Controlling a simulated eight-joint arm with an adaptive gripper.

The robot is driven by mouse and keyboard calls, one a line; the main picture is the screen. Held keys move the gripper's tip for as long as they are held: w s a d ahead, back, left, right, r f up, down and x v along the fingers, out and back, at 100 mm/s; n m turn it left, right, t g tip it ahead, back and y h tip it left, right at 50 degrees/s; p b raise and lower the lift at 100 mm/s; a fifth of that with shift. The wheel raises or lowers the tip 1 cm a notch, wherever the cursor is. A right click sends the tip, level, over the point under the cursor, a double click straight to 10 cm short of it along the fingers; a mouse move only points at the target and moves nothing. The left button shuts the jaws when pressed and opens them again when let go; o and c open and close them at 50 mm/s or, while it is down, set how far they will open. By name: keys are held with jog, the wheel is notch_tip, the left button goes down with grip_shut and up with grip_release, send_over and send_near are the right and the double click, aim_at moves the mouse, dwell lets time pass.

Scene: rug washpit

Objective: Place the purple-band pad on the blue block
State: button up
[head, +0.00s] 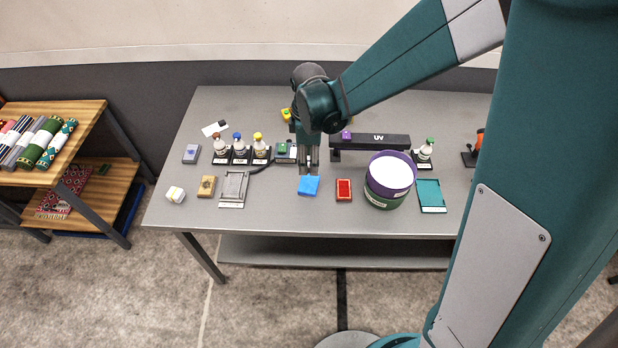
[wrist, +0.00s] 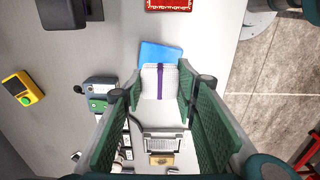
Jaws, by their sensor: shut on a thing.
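The blue block (head: 308,186) lies on the grey table near its front middle, just in front of my gripper (head: 308,170). In the wrist view my gripper is shut on the white purple-band pad (wrist: 153,92), held between the green fingers. The blue block (wrist: 160,54) shows past the pad's far edge, and the pad covers part of it. I cannot tell whether the pad touches the block. The pad is not distinct in the head view, where the fingers hide it.
A red pad (head: 343,189) lies right of the block, then a purple-rimmed tub (head: 390,178). A grey framed tray (head: 233,188) is to the left. Bottles (head: 240,150) stand behind, with a UV lamp bar (head: 378,140). Bare table lies around the block.

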aim_at(309, 161)
jog(key=shift+f, duration=1.9)
jog(key=shift+f+b, duration=0.3)
jog(key=shift+f, duration=1.8)
jog(key=shift+f, duration=0.15)
jog(key=o, duration=0.7)
jog(key=shift+o, duration=0.3)
jog(key=shift+r+p, duration=0.5)
jog(key=shift+r, duration=5.65)
